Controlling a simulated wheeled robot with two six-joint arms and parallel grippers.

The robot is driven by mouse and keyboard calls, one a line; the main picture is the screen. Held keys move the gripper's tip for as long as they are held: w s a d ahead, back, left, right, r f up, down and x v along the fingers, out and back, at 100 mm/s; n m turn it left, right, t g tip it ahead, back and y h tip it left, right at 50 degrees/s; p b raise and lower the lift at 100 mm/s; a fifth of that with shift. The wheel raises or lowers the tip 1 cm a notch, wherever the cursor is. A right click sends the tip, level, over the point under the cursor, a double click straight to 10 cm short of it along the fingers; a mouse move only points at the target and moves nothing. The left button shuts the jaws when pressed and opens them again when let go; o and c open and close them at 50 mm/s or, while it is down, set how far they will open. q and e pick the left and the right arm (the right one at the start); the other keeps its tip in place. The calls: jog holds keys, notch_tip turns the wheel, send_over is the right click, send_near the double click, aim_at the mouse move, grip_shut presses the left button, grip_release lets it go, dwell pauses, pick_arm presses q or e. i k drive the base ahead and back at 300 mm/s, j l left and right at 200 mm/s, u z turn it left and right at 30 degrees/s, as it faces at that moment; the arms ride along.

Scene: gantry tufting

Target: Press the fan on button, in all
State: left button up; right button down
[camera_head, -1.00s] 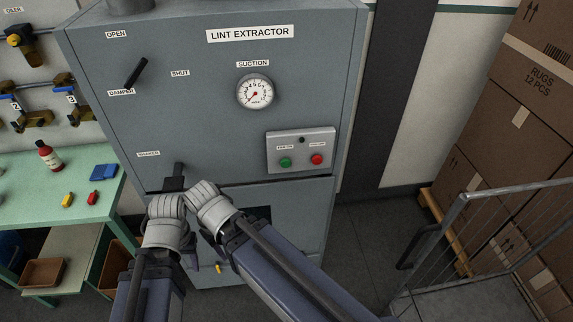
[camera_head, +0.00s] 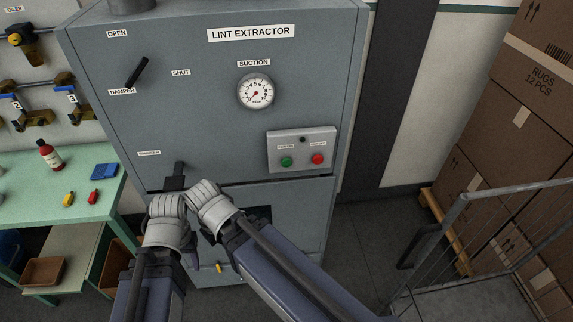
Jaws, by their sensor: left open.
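The lint extractor (camera_head: 220,130) is a grey cabinet filling the middle. Its light-grey button box (camera_head: 325,137) has a green button (camera_head: 286,162) on the left, under a small label that looks like fan on, and a red button (camera_head: 317,159) on the right. No finger touches either button. My left gripper (camera_head: 193,260) is open, low in front of the cabinet and mostly hidden by my arm links, away from the button box. My right gripper cannot be made out.
A suction gauge (camera_head: 256,92) sits above the button box. Black levers for damper (camera_head: 136,72) and shaker (camera_head: 177,172) stick out of the cabinet. A green table (camera_head: 104,215) stands left. A metal railing (camera_head: 440,225) and cardboard boxes (camera_head: 530,100) stand right.

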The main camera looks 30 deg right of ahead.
aim_at(285, 162)
jog(key=j+z, duration=0.2)
jog(key=z, duration=0.2)
jog(key=k+j+z, duration=0.15)
jog(key=z, duration=0.25)
jog(key=k+j+z, duration=0.1)
jog(key=z, duration=0.3)
jog(key=j, duration=0.1)
